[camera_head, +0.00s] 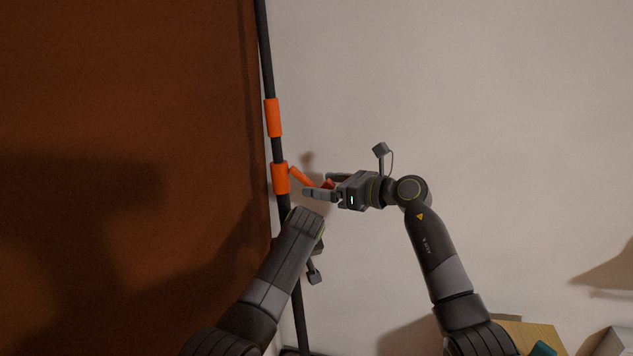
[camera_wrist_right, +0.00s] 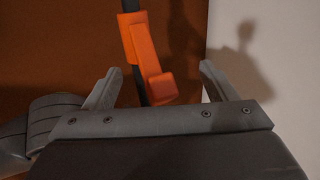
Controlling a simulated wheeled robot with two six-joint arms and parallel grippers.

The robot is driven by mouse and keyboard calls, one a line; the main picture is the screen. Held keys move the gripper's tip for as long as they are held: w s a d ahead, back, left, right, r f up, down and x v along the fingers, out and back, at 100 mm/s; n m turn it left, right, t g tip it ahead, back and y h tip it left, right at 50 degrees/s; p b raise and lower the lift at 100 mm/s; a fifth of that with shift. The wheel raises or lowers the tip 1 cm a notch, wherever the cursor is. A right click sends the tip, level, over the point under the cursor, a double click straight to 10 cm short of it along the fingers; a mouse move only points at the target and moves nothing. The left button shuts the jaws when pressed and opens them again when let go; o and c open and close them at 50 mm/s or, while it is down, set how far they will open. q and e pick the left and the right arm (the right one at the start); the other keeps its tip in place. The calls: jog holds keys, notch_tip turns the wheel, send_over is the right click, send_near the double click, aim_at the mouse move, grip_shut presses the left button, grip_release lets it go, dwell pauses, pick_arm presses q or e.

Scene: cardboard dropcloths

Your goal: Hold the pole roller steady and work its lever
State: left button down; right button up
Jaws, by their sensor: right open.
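The pole roller (camera_head: 268,75) is a long dark pole standing near upright, tilted slightly, with two orange sleeves. Its orange lever (camera_head: 303,177) sticks out to the right from the lower sleeve; in the right wrist view the lever (camera_wrist_right: 152,62) hangs down with a thicker block at its end. My right gripper (camera_head: 326,186) is open, its fingers on either side of the lever's free end; in its wrist view the gripper (camera_wrist_right: 155,88) shows gaps on both sides of the lever. My left arm reaches the pole just below the lower sleeve; its fingers are hidden behind its wrist.
A rust-brown panel (camera_head: 120,90) fills the left side, close to the pole. A pale wall (camera_head: 480,90) lies behind and to the right. A wooden surface (camera_head: 535,335) with a teal item (camera_head: 543,349) shows at the bottom right. Space right of my right wrist is clear.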

jog(key=shift+o, duration=0.3)
jog(key=v, duration=0.8)
dwell(0.6)
